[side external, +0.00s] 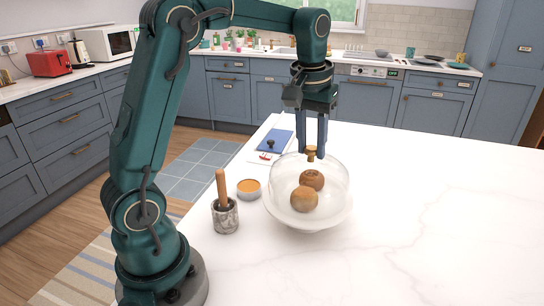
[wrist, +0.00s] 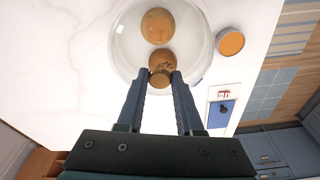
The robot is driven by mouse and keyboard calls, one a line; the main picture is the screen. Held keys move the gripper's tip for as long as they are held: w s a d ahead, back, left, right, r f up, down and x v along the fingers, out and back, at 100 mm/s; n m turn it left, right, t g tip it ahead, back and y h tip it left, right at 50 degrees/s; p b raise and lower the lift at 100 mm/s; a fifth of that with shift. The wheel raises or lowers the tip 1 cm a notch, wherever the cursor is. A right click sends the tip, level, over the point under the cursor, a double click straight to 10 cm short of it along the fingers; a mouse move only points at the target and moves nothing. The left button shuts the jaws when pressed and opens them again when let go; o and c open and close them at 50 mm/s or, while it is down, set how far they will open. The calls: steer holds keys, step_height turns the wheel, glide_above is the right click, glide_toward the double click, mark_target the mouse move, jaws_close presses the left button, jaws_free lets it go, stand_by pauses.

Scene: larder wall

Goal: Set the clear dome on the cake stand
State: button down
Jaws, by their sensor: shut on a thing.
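The clear dome (side external: 338,182) is upright over the cake stand (side external: 309,226), with its rim at about the height of the stand's plate. I cannot tell whether the rim touches the plate. Two brown round buns (side external: 304,199) show through the dome. My gripper (side external: 313,154) points straight down and is shut on the dome's brass-brown knob (side external: 311,151). In the wrist view the fingertips (wrist: 160,76) pinch the knob from both sides, and the dome (wrist: 127,42) circles both buns. The stand's foot is mostly hidden.
A marble mortar with a wooden pestle (side external: 223,200) and a small orange-filled bowl (side external: 249,188) stand left of the dome. A blue board (side external: 274,142) with a dark knob and a small card lie behind. The white counter (side external: 430,210) is clear to the right.

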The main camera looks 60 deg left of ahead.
stand_by(0.3)
steer(key=shift+c, duration=2.4)
jaws_free()
steer(key=shift+s+d+r, duration=0.15)
steer(key=shift+r, duration=1.05)
steer(key=shift+s+d+r, duration=0.1)
steer(key=shift+r, duration=1.1)
steer(key=s+d+r+m+t, duration=0.2)
steer(key=s+d+r, duration=0.25)
steer(key=s, duration=0.35)
steer(key=s+d+f+m+t, duration=0.2)
steer(key=s+d+f+m, duration=0.2)
steer(key=s+f, duration=0.3)
step_height(320, 180, down, 3)
steer(key=shift+s+f+h, duration=0.1)
steer(key=shift+s+h, duration=0.15)
steer(key=shift+h, duration=0.15)
